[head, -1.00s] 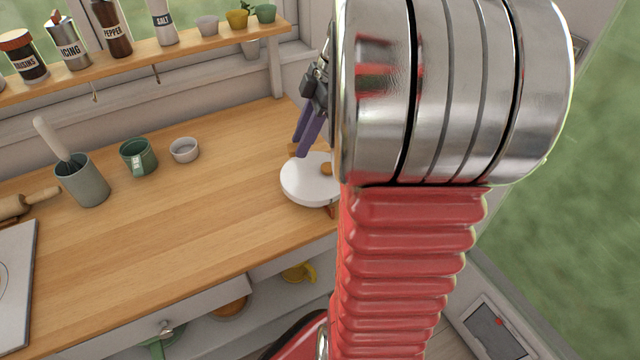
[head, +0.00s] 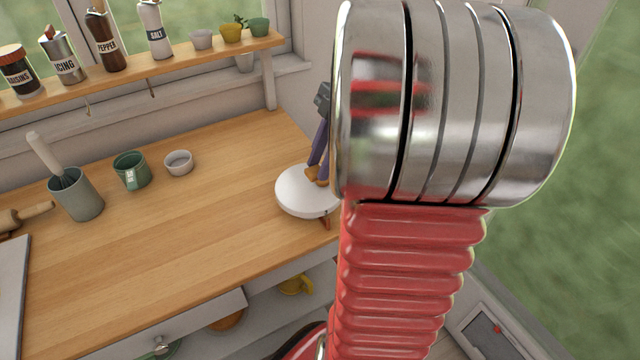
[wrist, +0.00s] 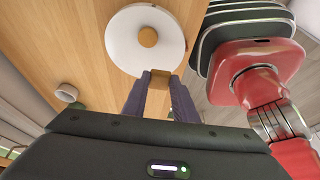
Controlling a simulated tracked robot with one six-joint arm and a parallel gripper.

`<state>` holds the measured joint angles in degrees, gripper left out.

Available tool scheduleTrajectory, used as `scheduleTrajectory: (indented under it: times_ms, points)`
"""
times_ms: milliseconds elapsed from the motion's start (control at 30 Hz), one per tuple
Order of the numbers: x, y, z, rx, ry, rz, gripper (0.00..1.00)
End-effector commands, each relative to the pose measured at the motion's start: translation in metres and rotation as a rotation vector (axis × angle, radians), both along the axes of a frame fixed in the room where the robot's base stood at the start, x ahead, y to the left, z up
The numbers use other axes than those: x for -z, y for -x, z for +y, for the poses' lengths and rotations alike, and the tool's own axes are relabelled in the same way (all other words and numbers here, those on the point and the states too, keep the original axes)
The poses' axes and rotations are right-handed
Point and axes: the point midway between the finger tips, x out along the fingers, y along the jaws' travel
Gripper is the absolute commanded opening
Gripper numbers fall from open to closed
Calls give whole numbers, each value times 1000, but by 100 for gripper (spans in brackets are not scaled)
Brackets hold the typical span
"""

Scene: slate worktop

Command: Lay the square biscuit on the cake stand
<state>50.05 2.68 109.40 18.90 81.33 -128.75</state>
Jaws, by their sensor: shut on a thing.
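The white round cake stand (head: 293,203) stands near the right end of the worktop. In the wrist view the stand (wrist: 118,40) carries a round tan biscuit (wrist: 148,37) at its middle. My gripper (wrist: 160,80) has purple fingers shut on the square biscuit (wrist: 160,76), a brown piece at the fingertips. In that view the biscuit overlaps the stand's lower rim; I cannot tell the height between them. In the head view my gripper (head: 317,168) is over the stand, partly hidden behind my arm.
The wooden worktop (head: 170,240) is clear left of the stand. Farther left are a small white bowl (head: 178,163), a green mug (head: 132,171) and a grey crock (head: 77,197) with a whisk. A shelf (head: 180,67) with jars and little pots runs along the back.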

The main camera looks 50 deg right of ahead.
Motion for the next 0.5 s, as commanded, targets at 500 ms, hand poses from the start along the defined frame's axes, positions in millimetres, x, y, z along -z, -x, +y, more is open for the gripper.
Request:
scheduleTrajectory:
  times_ms: [500]
  points:
    - [27, -1, 0, -1, 0, 0, 5]
